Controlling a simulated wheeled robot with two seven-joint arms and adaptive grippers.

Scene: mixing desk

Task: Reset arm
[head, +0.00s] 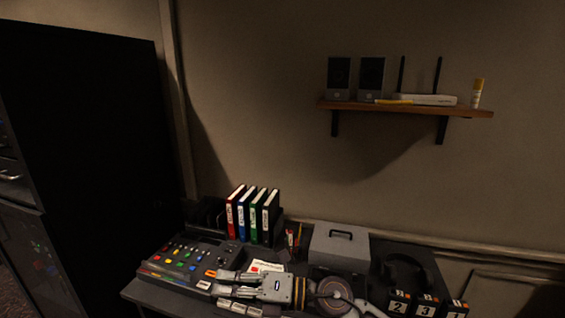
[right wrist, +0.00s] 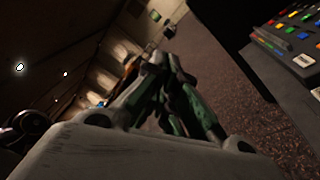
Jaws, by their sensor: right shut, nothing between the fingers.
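My right gripper (head: 212,281) reaches in from the lower right in the head view, low over the front of the desk. Its fingers point left, beside the mixing console (head: 185,262). In the right wrist view the gripper (right wrist: 158,62) has its fingers together with nothing between them. The console's coloured buttons show at the top right of that view (right wrist: 290,35). My left gripper is in neither view.
Several binders (head: 250,214) stand at the back of the desk. A grey box (head: 338,246) and headphones (head: 405,268) sit to the right, with numbered blocks (head: 427,304) in front. A wall shelf (head: 400,107) holds speakers and a router. A dark cabinet (head: 90,160) stands at left.

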